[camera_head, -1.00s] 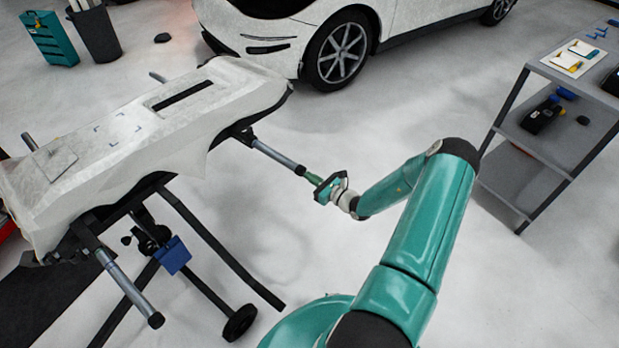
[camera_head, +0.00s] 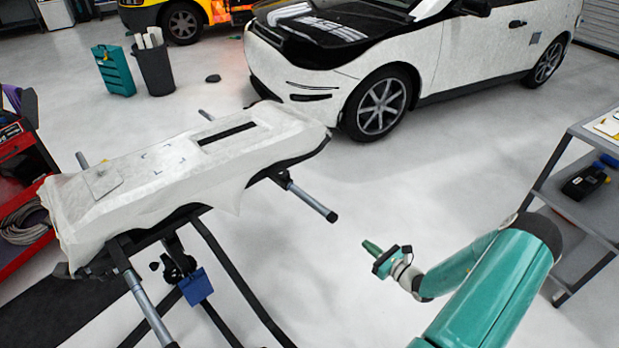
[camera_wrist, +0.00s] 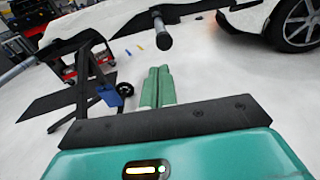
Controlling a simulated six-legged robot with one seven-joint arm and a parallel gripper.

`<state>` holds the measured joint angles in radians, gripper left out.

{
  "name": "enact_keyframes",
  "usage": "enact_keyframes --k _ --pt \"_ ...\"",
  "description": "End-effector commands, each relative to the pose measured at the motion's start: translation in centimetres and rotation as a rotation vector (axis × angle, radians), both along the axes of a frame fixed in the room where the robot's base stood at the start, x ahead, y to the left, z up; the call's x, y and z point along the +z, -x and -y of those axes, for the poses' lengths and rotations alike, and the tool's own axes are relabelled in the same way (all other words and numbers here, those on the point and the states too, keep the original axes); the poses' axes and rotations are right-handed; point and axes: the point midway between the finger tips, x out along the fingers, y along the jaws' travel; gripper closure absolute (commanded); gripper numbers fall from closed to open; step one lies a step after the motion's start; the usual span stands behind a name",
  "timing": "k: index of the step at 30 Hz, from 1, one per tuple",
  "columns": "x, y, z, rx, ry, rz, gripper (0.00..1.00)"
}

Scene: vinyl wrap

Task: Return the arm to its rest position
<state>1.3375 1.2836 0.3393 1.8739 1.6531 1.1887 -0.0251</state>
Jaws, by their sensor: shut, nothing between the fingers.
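My gripper (camera_head: 371,247) has green fingers and a teal body, at the end of my teal arm, which comes in from the lower right of the head view. The fingers are shut together and empty, held in the open air right of the bumper stand. In the wrist view the two green fingers (camera_wrist: 158,86) lie side by side, pointing away toward a grey bar end of the stand. They are apart from that bar in the head view.
A bumper (camera_head: 190,160) wrapped in white vinyl lies on a stand with protruding bars (camera_head: 312,202). A grey shelf cart (camera_head: 570,185) stands at the right. A white car (camera_head: 450,50), a teal case (camera_head: 113,70) and a dark bin (camera_head: 154,70) are behind. Floor between stand and cart is clear.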

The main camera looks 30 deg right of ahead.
Motion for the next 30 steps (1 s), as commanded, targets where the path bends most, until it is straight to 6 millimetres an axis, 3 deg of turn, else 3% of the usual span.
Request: enact_keyframes --k 5,10,20,30 --pt "0.3 -0.1 -0.2 0.010 0.008 0.000 1.00" --pt "3.1 -1.1 -2.3 0.143 0.103 -0.004 1.00" --pt "12.5 -2.5 -11.6 0.637 0.481 -0.018 1.00" --pt "20.8 -0.1 -20.1 1.082 0.909 -0.005 1.00"
